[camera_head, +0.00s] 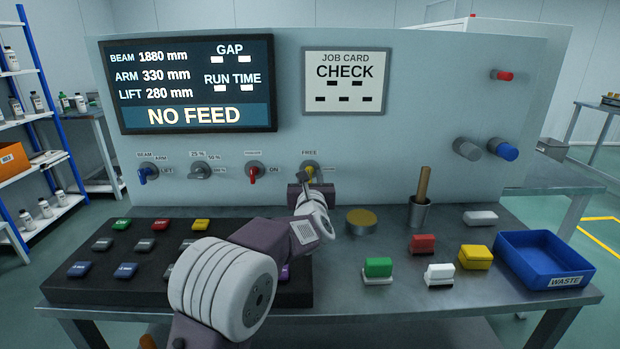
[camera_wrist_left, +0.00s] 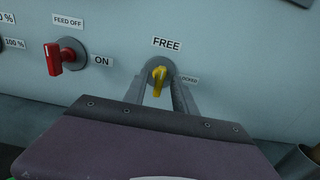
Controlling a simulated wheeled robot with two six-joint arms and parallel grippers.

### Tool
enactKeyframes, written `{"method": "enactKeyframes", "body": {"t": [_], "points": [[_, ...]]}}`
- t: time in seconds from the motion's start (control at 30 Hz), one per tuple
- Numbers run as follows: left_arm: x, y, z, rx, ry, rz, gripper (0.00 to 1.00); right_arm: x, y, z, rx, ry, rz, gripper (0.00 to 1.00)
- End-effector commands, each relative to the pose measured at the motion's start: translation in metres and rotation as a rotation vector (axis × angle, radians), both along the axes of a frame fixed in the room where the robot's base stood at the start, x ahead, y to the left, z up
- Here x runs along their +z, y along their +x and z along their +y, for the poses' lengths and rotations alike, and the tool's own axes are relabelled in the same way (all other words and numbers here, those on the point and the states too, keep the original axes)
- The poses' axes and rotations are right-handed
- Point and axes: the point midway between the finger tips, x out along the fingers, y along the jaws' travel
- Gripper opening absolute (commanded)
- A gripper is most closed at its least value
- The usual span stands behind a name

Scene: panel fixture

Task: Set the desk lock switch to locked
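The desk lock switch is a yellow knob (camera_wrist_left: 158,80) on a grey round base on the panel. It also shows in the head view (camera_head: 309,171), partly hidden by my gripper. A FREE label sits above it and a partly hidden LOCKED label is at its right. The knob's handle stands nearly upright, in line with FREE. My left gripper (camera_head: 311,188) is at the switch. In the left wrist view its two fingers (camera_wrist_left: 160,92) are apart, one on each side of the knob; firm contact is not visible. My right gripper is not in view.
A red FEED OFF/ON switch (camera_head: 254,171) is left of the lock switch. Below are a black button console (camera_head: 70,290), a round brass-topped item (camera_head: 361,220), a cup with a wooden handle (camera_head: 419,212), coloured blocks and a blue WASTE tray (camera_head: 508,268).

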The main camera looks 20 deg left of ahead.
Motion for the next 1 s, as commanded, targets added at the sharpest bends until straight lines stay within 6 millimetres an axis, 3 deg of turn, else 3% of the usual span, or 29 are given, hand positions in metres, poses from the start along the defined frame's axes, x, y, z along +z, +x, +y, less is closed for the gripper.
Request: {"method": "enactKeyframes", "body": {"t": [0.13, 0.27, 0.67, 1.0], "points": [[-0.0001, -0.0001, 0.0000, 0.000, 0.000, 0.000, 0.33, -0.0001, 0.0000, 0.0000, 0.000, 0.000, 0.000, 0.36], [-0.0002, -0.0003, -0.0001, 0.000, 0.000, 0.000, 0.00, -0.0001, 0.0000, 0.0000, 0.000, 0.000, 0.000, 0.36], [-0.0008, -0.0004, -0.0004, 0.000, 0.037, 0.010, 0.00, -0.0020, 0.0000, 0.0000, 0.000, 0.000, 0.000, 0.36], [-0.0017, 0.0000, -0.0020, -0.002, 0.264, 0.076, 0.00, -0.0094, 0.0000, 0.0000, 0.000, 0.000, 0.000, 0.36]]}}
